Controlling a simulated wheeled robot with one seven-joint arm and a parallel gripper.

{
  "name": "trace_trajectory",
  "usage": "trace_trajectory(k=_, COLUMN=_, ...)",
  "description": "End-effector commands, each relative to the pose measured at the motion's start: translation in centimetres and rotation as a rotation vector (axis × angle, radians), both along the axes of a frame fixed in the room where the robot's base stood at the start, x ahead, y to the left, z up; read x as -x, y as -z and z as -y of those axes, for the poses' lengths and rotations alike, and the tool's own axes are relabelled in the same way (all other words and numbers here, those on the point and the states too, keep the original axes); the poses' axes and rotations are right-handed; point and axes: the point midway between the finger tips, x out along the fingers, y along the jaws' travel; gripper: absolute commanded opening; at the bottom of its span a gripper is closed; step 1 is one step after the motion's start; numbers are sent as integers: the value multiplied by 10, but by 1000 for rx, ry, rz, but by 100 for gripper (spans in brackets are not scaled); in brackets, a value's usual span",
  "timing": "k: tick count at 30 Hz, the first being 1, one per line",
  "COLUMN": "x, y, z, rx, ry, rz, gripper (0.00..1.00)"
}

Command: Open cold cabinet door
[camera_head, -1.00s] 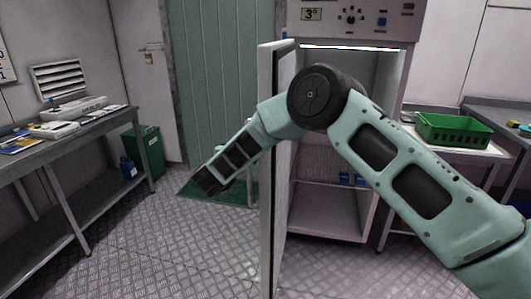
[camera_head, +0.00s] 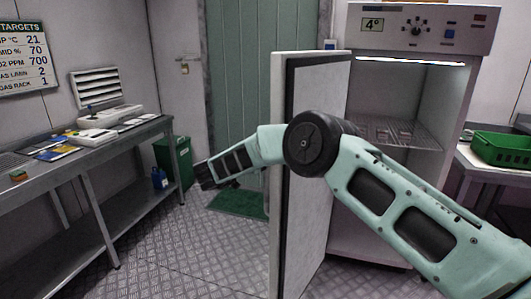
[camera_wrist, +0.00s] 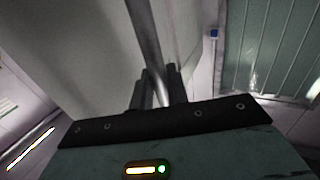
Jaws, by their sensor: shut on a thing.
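The cold cabinet (camera_head: 425,22) stands right of centre in the head view, with a lit interior and a wire shelf (camera_head: 395,131). Its door (camera_head: 308,215) stands wide open, swung out toward me, with its inner face showing. In the wrist view a round metal handle bar (camera_wrist: 142,35) runs along the door's pale outer face (camera_wrist: 85,45). My gripper (camera_wrist: 158,90) is shut on this bar, one dark finger on each side. In the head view my arm crosses in front of the door, and the fingertips and handle are hidden from there.
A grey bench (camera_head: 125,137) with papers and a device lines the left wall. A green bin (camera_head: 175,160) and blue bottle (camera_head: 159,179) stand by it. A green crate (camera_head: 503,149) sits on a table at right.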

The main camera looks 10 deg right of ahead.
Motion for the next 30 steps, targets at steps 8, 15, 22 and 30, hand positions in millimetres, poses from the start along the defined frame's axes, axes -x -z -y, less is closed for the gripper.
trace_trajectory(k=8, x=-1, y=-1, z=4, rx=3, ry=6, rz=2, gripper=35)
trace_trajectory(k=15, x=-1, y=0, z=2, rx=2, ry=2, rz=1, gripper=35)
trace_trajectory(k=22, x=10, y=1, z=-17, rx=1, ry=-2, rz=2, gripper=35)
trace_trajectory(k=30, x=43, y=2, z=-70, rx=1, ry=-3, rz=2, gripper=35)
